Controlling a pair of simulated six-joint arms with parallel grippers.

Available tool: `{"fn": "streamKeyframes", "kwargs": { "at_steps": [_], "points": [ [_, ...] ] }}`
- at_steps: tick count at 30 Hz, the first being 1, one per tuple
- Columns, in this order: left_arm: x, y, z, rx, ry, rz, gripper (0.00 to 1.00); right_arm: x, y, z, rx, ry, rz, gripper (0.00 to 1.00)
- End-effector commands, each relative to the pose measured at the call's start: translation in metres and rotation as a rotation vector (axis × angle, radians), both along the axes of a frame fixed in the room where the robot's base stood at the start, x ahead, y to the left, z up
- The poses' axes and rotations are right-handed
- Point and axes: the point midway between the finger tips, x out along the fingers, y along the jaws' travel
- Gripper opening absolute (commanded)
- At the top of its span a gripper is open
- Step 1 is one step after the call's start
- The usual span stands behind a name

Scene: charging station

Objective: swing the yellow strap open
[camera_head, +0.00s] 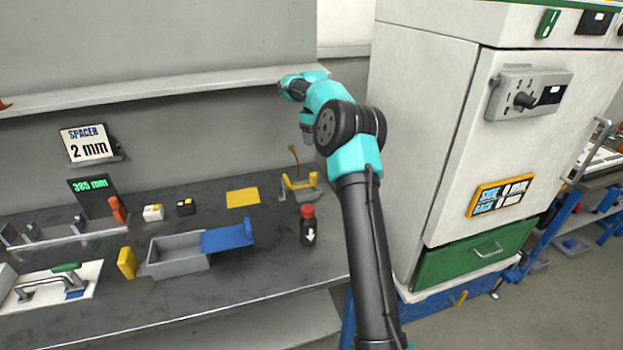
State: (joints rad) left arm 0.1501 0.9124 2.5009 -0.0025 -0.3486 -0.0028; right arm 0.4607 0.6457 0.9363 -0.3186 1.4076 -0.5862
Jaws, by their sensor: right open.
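The yellow strap (300,183) lies across a small grey bracket at the back right of the dark bench. It looks closed over the bracket, but it is small and I cannot tell how it is fastened. My right gripper (307,136) is open, above the bracket and clear of the strap, partly hidden by my own turquoise and black arm. Its fingertips are hard to make out. My left gripper is not in view.
A red-capped black bottle (308,231) stands just in front of the bracket. A yellow pad (243,198) lies to its left, near a grey box (178,263) with a blue flap (227,237). A shelf (170,90) runs behind; a white cabinet (425,130) stands right.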

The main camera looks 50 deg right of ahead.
Motion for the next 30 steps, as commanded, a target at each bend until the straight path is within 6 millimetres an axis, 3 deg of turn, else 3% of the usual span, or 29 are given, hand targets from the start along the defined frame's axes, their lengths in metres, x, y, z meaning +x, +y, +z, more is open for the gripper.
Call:
{"fn": "streamKeyframes", "kwargs": {
  "at_steps": [8,14,30],
  "points": [
    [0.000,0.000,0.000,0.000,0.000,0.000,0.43,0.001,0.001,-0.002,0.001,-0.001,0.001,0.57],
    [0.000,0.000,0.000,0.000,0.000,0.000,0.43,0.001,0.001,-0.014,0.002,0.001,0.001,0.57],
    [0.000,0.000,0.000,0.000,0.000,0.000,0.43,0.000,0.001,-0.101,0.003,0.001,0.000,0.57]
  ]
}}
